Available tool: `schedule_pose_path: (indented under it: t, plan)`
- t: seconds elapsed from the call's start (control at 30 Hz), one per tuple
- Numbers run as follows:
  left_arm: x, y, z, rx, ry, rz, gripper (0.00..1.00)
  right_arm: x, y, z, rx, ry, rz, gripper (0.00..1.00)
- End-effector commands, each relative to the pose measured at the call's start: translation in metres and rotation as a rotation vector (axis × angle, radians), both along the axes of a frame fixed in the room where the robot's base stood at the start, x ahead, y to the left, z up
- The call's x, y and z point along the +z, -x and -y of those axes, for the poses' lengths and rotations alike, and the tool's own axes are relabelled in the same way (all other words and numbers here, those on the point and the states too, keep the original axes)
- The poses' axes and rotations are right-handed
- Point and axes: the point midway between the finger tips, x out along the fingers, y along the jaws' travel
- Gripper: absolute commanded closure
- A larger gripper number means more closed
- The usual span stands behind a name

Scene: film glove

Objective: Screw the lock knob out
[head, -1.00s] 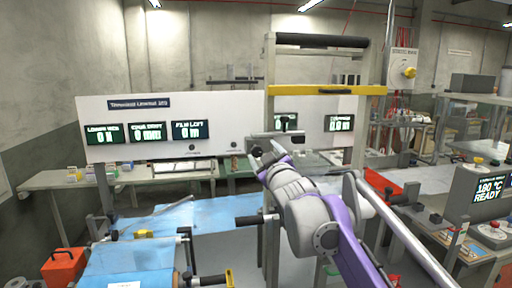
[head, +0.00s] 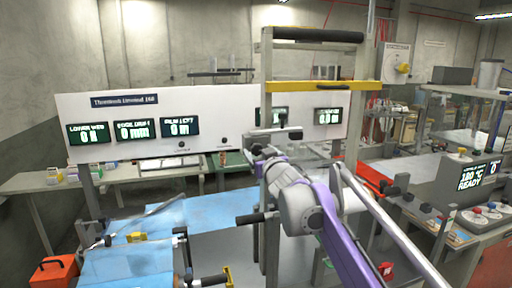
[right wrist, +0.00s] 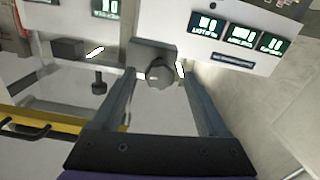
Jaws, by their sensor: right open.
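A round dark grey knob (right wrist: 159,73), which looks like the lock knob, shows in the right wrist view in front of a grey block. My right gripper (head: 260,152) is open, with one finger on each side of this knob in the right wrist view. I cannot tell whether the fingers touch it. In the head view the gripper is at the upright frame below the yellow bar, and the knob cannot be made out clearly behind it. My left gripper is not in view.
A yellow crossbar (head: 314,87) spans the frame above my right gripper. A black T-shaped knob (head: 282,118) stands close by it. A white display panel (head: 215,105) is behind. Blue film (head: 205,212) lies at the lower left, beside an orange box (head: 53,271).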

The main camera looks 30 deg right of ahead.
Motion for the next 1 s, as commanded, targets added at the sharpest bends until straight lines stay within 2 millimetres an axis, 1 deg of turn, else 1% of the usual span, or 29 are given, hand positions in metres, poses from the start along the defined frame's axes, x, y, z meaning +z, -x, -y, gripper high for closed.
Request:
schedule_pose_path:
  t: [0.03,0.2,0.33,0.57,0.6,0.77,0.9,0.97,1.0]
  plan:
    - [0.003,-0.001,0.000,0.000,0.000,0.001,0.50,0.001,-0.009,0.002,0.001,0.000,0.001,0.24]
    - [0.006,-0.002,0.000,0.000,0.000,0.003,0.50,0.001,-0.026,0.006,0.001,-0.001,0.001,0.24]
    - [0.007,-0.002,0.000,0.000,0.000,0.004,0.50,0.000,-0.031,0.007,0.000,0.000,0.001,0.24]
    - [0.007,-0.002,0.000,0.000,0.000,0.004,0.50,0.000,-0.032,0.007,0.000,0.001,0.000,0.24]
    - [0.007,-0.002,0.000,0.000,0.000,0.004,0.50,0.000,-0.032,0.007,0.000,0.001,0.000,0.26]
    - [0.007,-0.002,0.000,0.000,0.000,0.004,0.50,0.000,-0.032,0.008,0.000,0.001,0.000,0.54]
    - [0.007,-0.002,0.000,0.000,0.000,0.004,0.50,0.000,-0.032,0.008,0.000,0.001,0.000,0.80]
    - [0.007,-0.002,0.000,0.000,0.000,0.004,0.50,0.000,-0.032,0.008,0.000,0.001,0.000,0.90]
    - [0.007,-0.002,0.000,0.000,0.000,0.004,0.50,0.000,-0.032,0.008,0.000,0.001,0.000,0.98]
